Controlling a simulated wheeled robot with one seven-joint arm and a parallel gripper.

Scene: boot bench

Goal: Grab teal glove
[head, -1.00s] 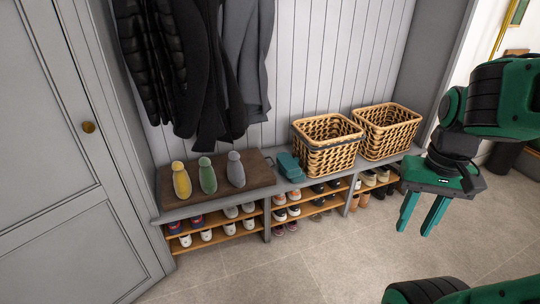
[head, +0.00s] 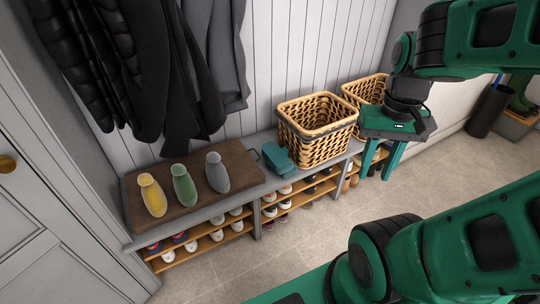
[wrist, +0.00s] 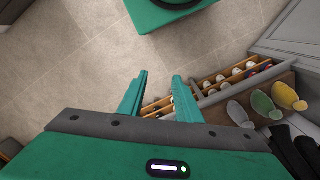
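A small teal item, which looks like the folded teal glove (head: 278,158), lies on the grey bench top. It is between the brown mat and the nearer wicker basket. My gripper (head: 379,172) is to the right of it, in front of the baskets and clear of the glove. Its two teal fingers are apart with nothing between them, and the wrist view also shows the open fingers (wrist: 158,88). I cannot make out the glove in the wrist view.
Two wicker baskets, one nearer (head: 318,148) and one partly hidden (head: 362,92), stand right of the glove. Dark coats (head: 180,70) hang above. Shoes fill the shelves below. The floor is clear.

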